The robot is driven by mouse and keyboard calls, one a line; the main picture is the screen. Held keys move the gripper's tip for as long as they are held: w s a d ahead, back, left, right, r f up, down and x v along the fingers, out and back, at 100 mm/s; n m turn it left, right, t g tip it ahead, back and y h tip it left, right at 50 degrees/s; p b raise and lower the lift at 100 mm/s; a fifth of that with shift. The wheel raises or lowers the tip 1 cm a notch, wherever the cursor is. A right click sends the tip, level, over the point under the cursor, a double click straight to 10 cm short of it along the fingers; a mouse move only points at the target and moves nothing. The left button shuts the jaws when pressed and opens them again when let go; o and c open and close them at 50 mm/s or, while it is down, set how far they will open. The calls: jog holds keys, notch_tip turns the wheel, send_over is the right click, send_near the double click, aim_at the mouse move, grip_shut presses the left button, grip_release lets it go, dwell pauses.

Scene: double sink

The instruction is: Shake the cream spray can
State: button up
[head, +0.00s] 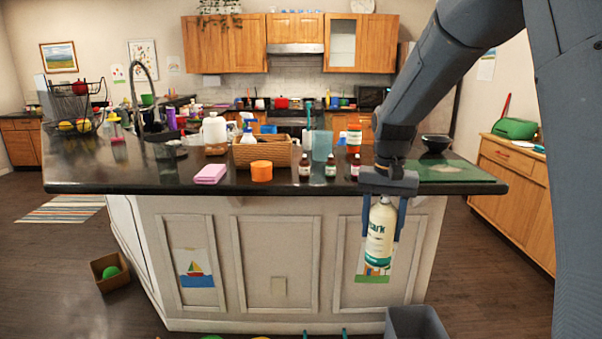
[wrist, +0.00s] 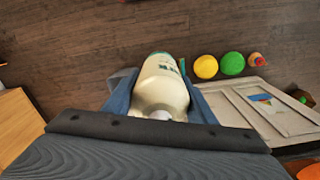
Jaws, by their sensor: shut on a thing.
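The cream spray can (head: 380,235) is a cream-white can with teal lettering. It hangs upright in front of the island's right cabinet panel. My gripper (head: 382,228) points down with one finger on each side of the can and is shut on it. In the wrist view the can (wrist: 160,88) lies between the two fingers of my gripper (wrist: 160,100), and its base faces away toward the floor. The can is clear of the counter and the floor.
The dark island counter (head: 120,165) behind the can holds a wicker basket (head: 262,152), small brown bottles (head: 330,168) and an orange tub (head: 261,171). A grey bin (head: 415,322) stands on the floor below the can. Yellow (wrist: 205,67) and green (wrist: 232,63) round things lie on the floor.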

aim_at(377, 261)
notch_tip(377, 261, up, 3)
jog(key=shift+s+r, duration=0.15)
jog(key=shift+w+f, duration=0.2)
jog(key=shift+f, duration=6.6)
notch_tip(377, 261, up, 14)
jog(key=shift+s+f, duration=0.15)
notch_tip(377, 261, down, 14)
jog(key=shift+r, duration=0.1)
notch_tip(377, 261, up, 13)
jog(key=shift+f, duration=0.2)
jog(key=shift+s+r, duration=0.1)
jog(key=shift+r, duration=0.1)
jog(key=f, duration=1.3)
jog(key=shift+w, duration=0.25)
notch_tip(377, 261, up, 13)
jog(key=shift+r, duration=0.1)
jog(key=shift+s, duration=0.25)
jog(key=shift+w+f, duration=0.15)
jog(key=shift+f, duration=3.2)
jog(key=shift+w+f, duration=0.1)
jog(key=shift+f, duration=3.25)
jog(key=shift+r, duration=0.2)
